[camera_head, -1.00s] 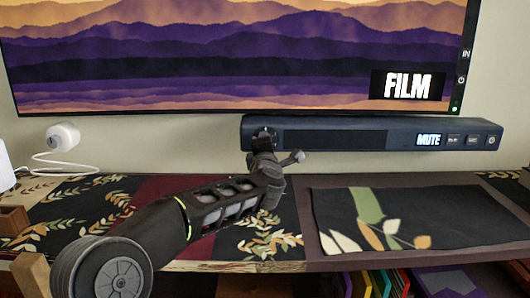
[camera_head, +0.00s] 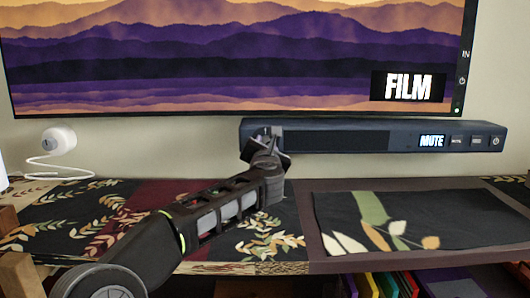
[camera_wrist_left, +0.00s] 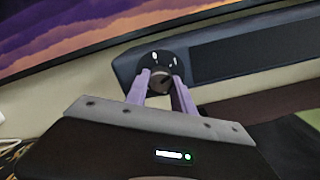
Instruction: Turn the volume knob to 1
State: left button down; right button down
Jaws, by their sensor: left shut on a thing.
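The volume knob (camera_wrist_left: 160,80) is a small round dark knob at the left end of the dark soundbar (camera_head: 330,138). In the left wrist view, my left gripper (camera_wrist_left: 161,82) has its two purple-grey fingers on either side of the knob, shut on it. In the head view my left gripper (camera_head: 265,140) reaches the soundbar's left end and hides most of the knob. The soundbar display (camera_head: 432,141) reads "MUTE". My right gripper is not in view.
A large screen (camera_head: 240,60) showing "FILM" hangs just above the soundbar. A patterned shelf top (camera_head: 110,215) with a dark leaf-print mat (camera_head: 420,220) lies below. A white round device (camera_head: 58,140) with a cable is on the wall at left.

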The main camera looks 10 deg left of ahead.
pick_arm(q)
jog(key=shift+f+n, duration=0.1)
jog(key=shift+n, duration=0.5)
jog(key=shift+b, duration=0.3)
jog(key=c, duration=1.1)
grip_release()
jog(key=shift+s, duration=0.1)
jog(key=shift+v, duration=3.8)
